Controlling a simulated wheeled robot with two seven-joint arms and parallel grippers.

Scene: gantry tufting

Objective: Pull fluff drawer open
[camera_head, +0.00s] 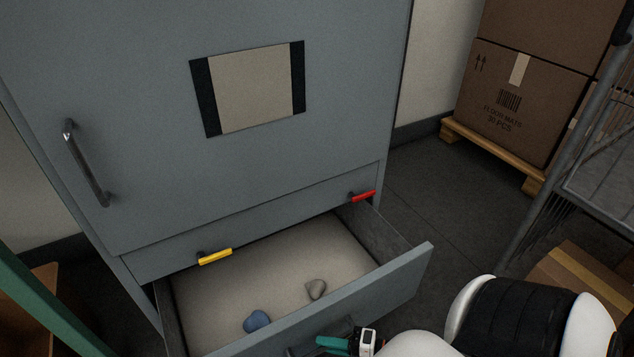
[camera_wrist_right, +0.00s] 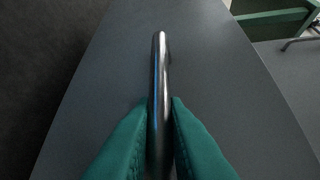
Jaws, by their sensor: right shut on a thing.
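The fluff drawer (camera_head: 413,272) at the bottom of the grey cabinet stands pulled out, its inside in view. A blue lump (camera_head: 257,321) and a grey lump (camera_head: 316,289) lie on its pale floor. My right gripper (camera_head: 335,342) is at the drawer's front, at the lower edge of the head view. In the right wrist view its two green fingers (camera_wrist_right: 160,125) are closed on both sides of the metal drawer handle (camera_wrist_right: 161,60). My left gripper is not in view.
The cabinet door (camera_head: 150,150) above is shut and has a bar handle (camera_head: 86,165). A yellow latch (camera_head: 215,257) and a red latch (camera_head: 363,196) sit above the drawer. Boxes on a pallet (camera_head: 510,165) and a wire cart (camera_head: 590,175) stand at the right.

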